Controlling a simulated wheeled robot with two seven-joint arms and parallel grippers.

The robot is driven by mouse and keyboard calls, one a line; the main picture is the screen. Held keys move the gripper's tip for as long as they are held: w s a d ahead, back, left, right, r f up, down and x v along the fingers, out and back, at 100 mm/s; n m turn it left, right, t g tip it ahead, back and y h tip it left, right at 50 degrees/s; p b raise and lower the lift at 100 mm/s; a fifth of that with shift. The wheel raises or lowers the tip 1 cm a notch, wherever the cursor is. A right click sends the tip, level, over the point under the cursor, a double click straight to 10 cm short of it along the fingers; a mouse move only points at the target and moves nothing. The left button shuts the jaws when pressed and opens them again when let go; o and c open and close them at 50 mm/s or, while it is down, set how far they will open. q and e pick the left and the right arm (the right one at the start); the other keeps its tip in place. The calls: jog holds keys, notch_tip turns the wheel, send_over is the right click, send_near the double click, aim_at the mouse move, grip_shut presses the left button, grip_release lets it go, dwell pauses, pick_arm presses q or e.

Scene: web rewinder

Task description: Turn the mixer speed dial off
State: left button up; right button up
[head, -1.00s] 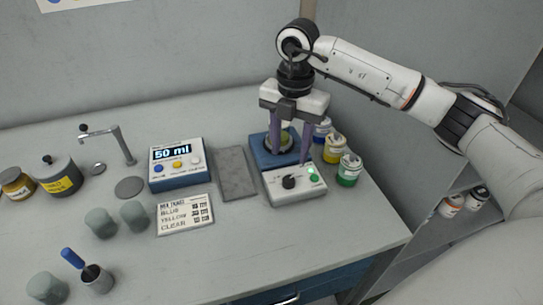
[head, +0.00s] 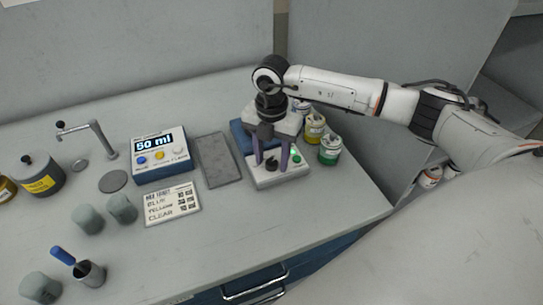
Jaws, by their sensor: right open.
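The mixer (head: 262,182) is a light grey control box at the front of a blue base, right of the middle of the bench. Its black speed dial (head: 271,165) sits on the top of the box, and a lit green button or lamp (head: 295,156) is to its right. My right gripper (head: 271,162) points down over the box, open, with one purple finger on each side of the dial. I cannot tell whether the fingers touch it. The gripper hides most of the blue base. My left gripper is not in view.
A recipe card (head: 173,203) lies in front. Paint jars, yellow (head: 314,128) and green (head: 330,149), stand close right of the mixer. Grey cups (head: 122,209) stand at left.

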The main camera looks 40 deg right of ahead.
jog(key=c, duration=1)
jog(key=shift+c, duration=0.2)
